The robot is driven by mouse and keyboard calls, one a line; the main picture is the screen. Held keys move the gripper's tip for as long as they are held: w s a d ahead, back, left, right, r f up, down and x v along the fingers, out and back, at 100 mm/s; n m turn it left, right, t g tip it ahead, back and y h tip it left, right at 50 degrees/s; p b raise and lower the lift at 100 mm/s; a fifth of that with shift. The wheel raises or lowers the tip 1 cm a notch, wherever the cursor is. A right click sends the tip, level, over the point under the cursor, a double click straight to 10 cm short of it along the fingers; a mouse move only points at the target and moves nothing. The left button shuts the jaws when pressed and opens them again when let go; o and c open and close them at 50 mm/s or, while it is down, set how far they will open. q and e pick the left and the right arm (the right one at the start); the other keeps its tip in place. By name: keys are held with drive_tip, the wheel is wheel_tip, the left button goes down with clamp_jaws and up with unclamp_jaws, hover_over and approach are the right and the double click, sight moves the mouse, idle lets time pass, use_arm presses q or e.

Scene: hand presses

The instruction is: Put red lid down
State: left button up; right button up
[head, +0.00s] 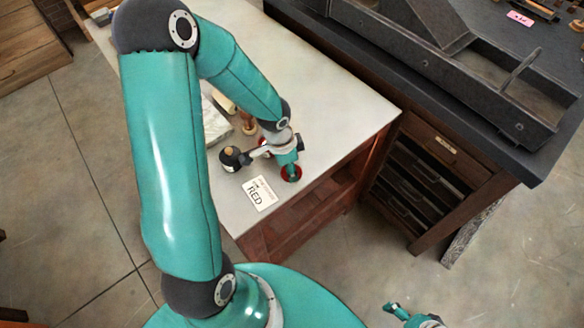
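The round red lid (298,177) is at the right part of the pale tabletop, near its front edge. My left gripper (291,170) points down onto the middle of it, with red showing around the fingertips. The fingers look closed together on the lid, though they hide its centre. I cannot tell whether the lid touches the table. A white card reading RED (258,193) lies on the table just left of the lid. My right gripper (393,311) is low at the bottom right, away from the table, and looks open and empty.
A dark round pot (230,161) with a wooden knob stands left of my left gripper. A wooden-handled tool (247,123) and a pale slab (214,124) are behind it. The tabletop (350,110) is clear to the right. A dark press bench (470,75) stands at right.

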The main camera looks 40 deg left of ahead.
sight(284, 175)
use_arm(q)
drive_tip(key=shift+r, duration=0.1)
use_arm(e)
drive_tip(key=shift+r, duration=0.15)
use_arm(q)
drive_tip(key=shift+r, duration=0.25)
wheel_tip(284, 175, up, 11)
drive_tip(key=s+p, duration=0.2)
drive_tip(key=s+d+f+n+h, duration=0.1)
drive_tip(key=s+d+f+n, duration=0.1)
drive_tip(key=d+f, duration=0.8)
drive_tip(key=s+d+f+n+h, duration=0.2)
drive_tip(key=d+f+n, duration=0.3)
drive_tip(key=d+f, duration=0.6)
drive_tip(key=shift+s+f+n+g, duration=0.3)
drive_tip(key=shift+s+f+g, duration=0.15)
drive_tip(key=shift+s, duration=0.1)
use_arm(e)
wheel_tip(284, 175, up, 2)
drive_tip(key=shift+c, duration=0.4)
